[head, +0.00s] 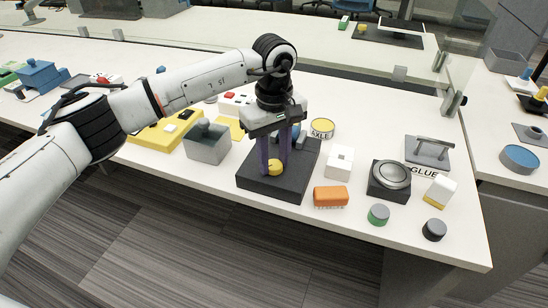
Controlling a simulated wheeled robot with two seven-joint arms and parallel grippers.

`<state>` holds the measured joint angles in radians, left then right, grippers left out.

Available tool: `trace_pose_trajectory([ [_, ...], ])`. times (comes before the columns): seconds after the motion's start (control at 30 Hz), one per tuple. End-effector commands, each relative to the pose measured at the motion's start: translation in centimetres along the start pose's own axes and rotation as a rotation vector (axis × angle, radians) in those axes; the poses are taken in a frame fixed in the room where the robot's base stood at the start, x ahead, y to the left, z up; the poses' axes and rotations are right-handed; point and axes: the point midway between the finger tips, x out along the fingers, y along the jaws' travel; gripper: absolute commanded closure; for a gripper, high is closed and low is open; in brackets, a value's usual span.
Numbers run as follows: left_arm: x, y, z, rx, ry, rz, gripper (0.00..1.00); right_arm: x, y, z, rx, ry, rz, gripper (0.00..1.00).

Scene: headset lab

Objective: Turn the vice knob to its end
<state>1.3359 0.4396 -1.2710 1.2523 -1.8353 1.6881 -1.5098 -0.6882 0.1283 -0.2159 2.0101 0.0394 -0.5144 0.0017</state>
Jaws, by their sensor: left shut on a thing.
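The vice sits on a dark square base (268,188) on the white table, mostly hidden behind my left gripper. A yellow knob (275,167) shows low between the purple fingers. My left gripper (275,164) points down over the base and is shut on this knob. Part of a blue piece and a grey block (302,140) show behind the fingers. The angle of the knob cannot be told. My right gripper is not in view.
An orange block (331,196), a white block (339,162) and a dark round-topped device (389,180) stand to the right. A grey box (208,144) stands close on the left.

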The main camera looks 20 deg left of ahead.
Motion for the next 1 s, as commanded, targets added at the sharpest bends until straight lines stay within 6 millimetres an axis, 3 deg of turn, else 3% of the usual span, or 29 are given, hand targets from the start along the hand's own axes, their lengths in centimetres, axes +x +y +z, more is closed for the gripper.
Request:
trace_pose_trajectory([
  [1.0,-0.13,-0.01,-0.12,-0.89,0.003,0.002,0.91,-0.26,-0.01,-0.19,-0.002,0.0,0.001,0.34],
])
